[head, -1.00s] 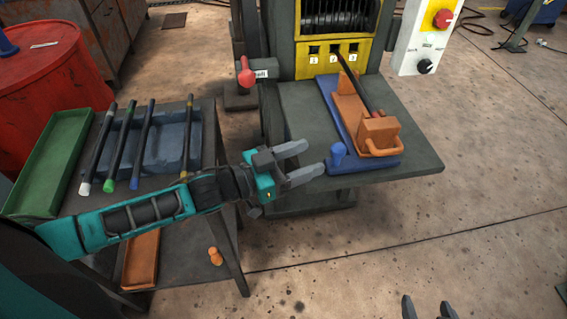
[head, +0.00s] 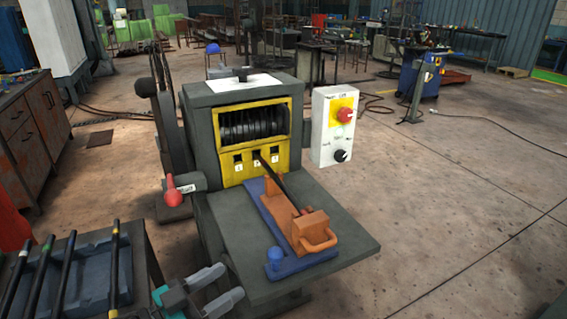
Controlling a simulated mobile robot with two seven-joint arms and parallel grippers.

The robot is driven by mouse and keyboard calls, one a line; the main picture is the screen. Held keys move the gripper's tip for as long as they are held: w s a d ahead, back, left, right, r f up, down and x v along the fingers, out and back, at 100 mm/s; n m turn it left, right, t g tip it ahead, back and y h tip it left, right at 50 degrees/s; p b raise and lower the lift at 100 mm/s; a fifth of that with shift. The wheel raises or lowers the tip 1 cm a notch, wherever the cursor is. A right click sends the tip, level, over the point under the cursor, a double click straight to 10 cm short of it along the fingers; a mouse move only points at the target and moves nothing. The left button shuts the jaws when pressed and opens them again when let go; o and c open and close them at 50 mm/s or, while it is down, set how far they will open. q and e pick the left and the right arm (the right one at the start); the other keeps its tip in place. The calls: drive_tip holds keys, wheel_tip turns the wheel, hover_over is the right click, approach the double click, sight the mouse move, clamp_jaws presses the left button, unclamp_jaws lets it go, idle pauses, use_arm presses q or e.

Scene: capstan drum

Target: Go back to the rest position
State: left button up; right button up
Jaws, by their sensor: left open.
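My left gripper (head: 222,290) is at the bottom of the head view, open and empty, by the front left corner of the machine's shelf. The capstan machine (head: 240,105) stands in the middle, with a yellow front panel (head: 232,170) that has several numbered slots. On its shelf (head: 350,252) lies a blue base (head: 262,222) with an orange carriage (head: 302,228) on it. A dark rod (head: 272,178) runs from the carriage to the middle slot. The gripper is apart from the blue knob (head: 275,258) at the base's near end. My right gripper is out of view.
A side table with a blue-grey tray (head: 92,275) and several dark rods stands at lower left. A red-handled lever (head: 172,190) sticks out from the machine's left side. A white control box (head: 333,128) is on the right. The floor at right is clear.

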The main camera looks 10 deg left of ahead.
use_arm(q)
drive_tip(key=s+f+n+g+y, duration=0.1)
drive_tip(key=s+f+n+y, duration=0.1)
drive_tip(key=s+f+y, duration=0.3)
drive_tip(key=s+f+n+g+y, duration=0.1)
drive_tip(key=s+f+n+y, duration=0.2)
drive_tip(key=f, duration=0.7)
drive_tip(key=shift+s+a+n+g+y, duration=0.2)
drive_tip(key=shift+s+n+g+y, duration=0.15)
drive_tip(key=shift+s+y, duration=0.55)
